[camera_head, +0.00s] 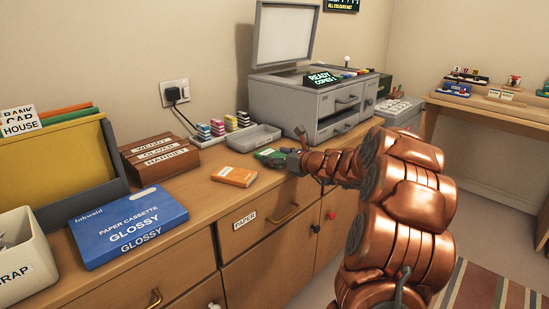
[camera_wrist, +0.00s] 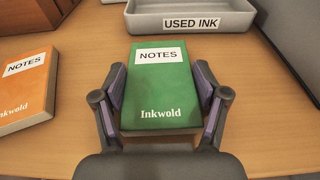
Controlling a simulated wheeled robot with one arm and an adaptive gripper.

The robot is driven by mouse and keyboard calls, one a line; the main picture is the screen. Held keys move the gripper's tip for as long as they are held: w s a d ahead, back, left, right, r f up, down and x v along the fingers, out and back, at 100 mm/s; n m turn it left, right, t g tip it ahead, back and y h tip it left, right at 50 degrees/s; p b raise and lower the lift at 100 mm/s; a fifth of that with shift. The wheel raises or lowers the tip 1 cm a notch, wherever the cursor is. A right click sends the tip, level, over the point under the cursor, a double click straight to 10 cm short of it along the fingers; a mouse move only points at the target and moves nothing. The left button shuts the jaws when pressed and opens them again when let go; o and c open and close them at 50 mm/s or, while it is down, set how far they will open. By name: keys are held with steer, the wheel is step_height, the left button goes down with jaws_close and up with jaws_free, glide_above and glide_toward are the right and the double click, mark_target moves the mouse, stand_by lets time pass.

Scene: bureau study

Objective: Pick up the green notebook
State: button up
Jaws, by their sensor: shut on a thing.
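The green notebook (camera_wrist: 160,88) lies flat on the wooden cabinet top, with a white NOTES label and Inkwold printed on its cover. It also shows in the head view (camera_head: 268,153), partly hidden by my gripper. My gripper (camera_wrist: 160,92) has one finger on each long side of the notebook and is shut on it. In the head view my gripper (camera_head: 286,158) reaches in from the right at the cabinet's front edge. The notebook appears to rest on the surface; I cannot tell any gap beneath it.
An orange notebook (camera_head: 235,176) lies to the left of the green one. A grey USED INK tray (camera_wrist: 190,14) stands just behind it. A grey printer (camera_head: 300,98) stands behind to the right. A blue paper cassette box (camera_head: 128,226) and wooden boxes (camera_head: 158,158) are farther left.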

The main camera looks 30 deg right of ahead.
steer(key=shift+r+p, duration=0.5)
steer(key=shift+r, duration=0.45)
steer(key=shift+s+a+r+p, duration=0.1)
steer(key=shift+s+r+p, duration=0.1)
steer(key=shift+r, duration=0.25)
steer(key=shift+s+a+r+p, duration=0.1)
steer(key=shift+s+r+p, duration=0.1)
steer(key=shift+r, duration=0.2)
steer(key=s+a+r+p, duration=0.1)
steer(key=s+a, duration=0.7)
steer(key=s, duration=0.4)
steer(key=shift+s+a+r, duration=0.2)
steer(key=shift+s, duration=0.05)
